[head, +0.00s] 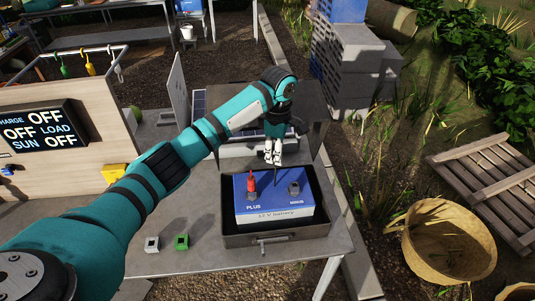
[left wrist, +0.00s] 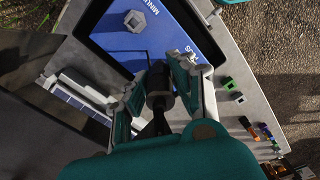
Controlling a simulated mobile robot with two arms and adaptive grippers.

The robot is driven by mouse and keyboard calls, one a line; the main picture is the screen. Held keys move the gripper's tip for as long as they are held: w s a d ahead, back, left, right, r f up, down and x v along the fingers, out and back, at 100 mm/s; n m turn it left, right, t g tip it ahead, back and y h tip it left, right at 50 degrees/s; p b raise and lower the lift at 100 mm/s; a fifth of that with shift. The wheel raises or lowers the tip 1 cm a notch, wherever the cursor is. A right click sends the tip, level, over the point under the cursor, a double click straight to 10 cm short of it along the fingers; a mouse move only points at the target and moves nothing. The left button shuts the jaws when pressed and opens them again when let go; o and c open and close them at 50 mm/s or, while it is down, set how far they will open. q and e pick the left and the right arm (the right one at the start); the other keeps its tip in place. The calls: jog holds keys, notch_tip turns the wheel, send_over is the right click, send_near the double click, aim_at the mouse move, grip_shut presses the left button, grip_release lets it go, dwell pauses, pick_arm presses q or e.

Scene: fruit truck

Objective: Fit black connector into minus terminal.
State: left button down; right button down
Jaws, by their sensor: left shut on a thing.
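A blue and white battery (head: 274,207) marked PLUS and MINUS sits in an open grey case (head: 275,239) on the table. A red connector (head: 251,186) stands at the PLUS mark. The grey minus terminal (head: 294,188) stands bare beside MINUS; it also shows in the left wrist view (left wrist: 134,20). My left gripper (head: 273,158) is above the battery's back edge, left of the minus terminal in the head view. It is shut on the black connector (left wrist: 160,90), which is apart from the terminal. In the head view the connector is mostly hidden by the fingers. My right gripper is not in view.
A white block (head: 152,244) and a green block (head: 182,241) lie on the table (head: 205,262) left of the case. The case lid stands raised behind the battery. A display panel (head: 42,131) is at left. A wicker basket (head: 440,243) is at right.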

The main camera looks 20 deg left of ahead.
pick_arm(q)
jog(key=w+d, duration=0.4)
jog(key=d, duration=0.1)
jog(key=shift+w, duration=0.15)
dwell(0.3)
jog(key=shift+f, duration=0.1)
notch_tip(320, 180, down, 8)
jog(key=b, duration=0.2)
dwell(1.4)
jog(key=shift+f+b, duration=0.35)
jog(key=shift+f, duration=0.2)
jog(key=shift+f, duration=0.4)
jog(key=shift+f, duration=0.1)
jog(key=shift+f, duration=0.1)
dwell(1.6)
